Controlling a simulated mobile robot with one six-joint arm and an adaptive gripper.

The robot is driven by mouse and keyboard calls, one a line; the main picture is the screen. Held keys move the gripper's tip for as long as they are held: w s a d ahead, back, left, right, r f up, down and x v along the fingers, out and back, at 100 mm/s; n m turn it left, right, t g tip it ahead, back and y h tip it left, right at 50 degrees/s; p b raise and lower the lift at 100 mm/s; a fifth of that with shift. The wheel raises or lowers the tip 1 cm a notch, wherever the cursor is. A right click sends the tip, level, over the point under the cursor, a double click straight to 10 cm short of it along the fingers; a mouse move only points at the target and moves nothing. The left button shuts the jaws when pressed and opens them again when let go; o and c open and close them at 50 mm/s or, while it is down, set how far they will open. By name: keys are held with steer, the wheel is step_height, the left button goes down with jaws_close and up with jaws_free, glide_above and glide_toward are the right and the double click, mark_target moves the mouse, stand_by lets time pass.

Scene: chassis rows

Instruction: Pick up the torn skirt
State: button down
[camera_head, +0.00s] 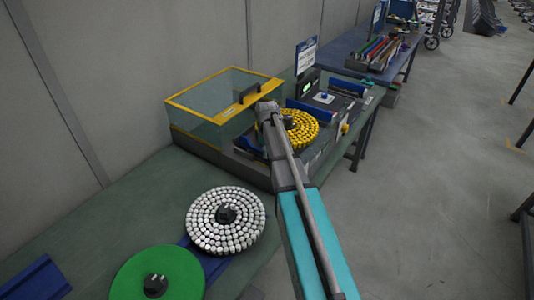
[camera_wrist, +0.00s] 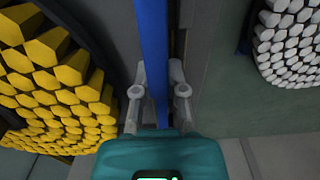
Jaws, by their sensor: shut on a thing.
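A long, narrow blue strip (camera_wrist: 153,45), which I take to be the skirt, runs from the top edge of the wrist view down between the fingers of my gripper (camera_wrist: 159,97). My gripper is shut on this strip. No tear shows on the part in view, and its far end is out of frame. In the head view my own arm hides the fingertips and the held strip. The strip lies between the yellow-studded disc (camera_wrist: 55,85) on the left and the white-studded disc (camera_wrist: 292,40) on the right.
In the head view, the white disc (camera_head: 225,220) and a green disc (camera_head: 157,275) lie on the green bench (camera_head: 110,225). The yellow disc (camera_head: 299,127) sits beyond my arm. A yellow-framed clear box (camera_head: 215,100) stands by the wall. Open floor (camera_head: 430,190) is at right.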

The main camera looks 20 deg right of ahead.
steer(key=shift+r+p, duration=4.85)
steer(key=shift+r, duration=0.1)
steer(key=shift+f, duration=0.1)
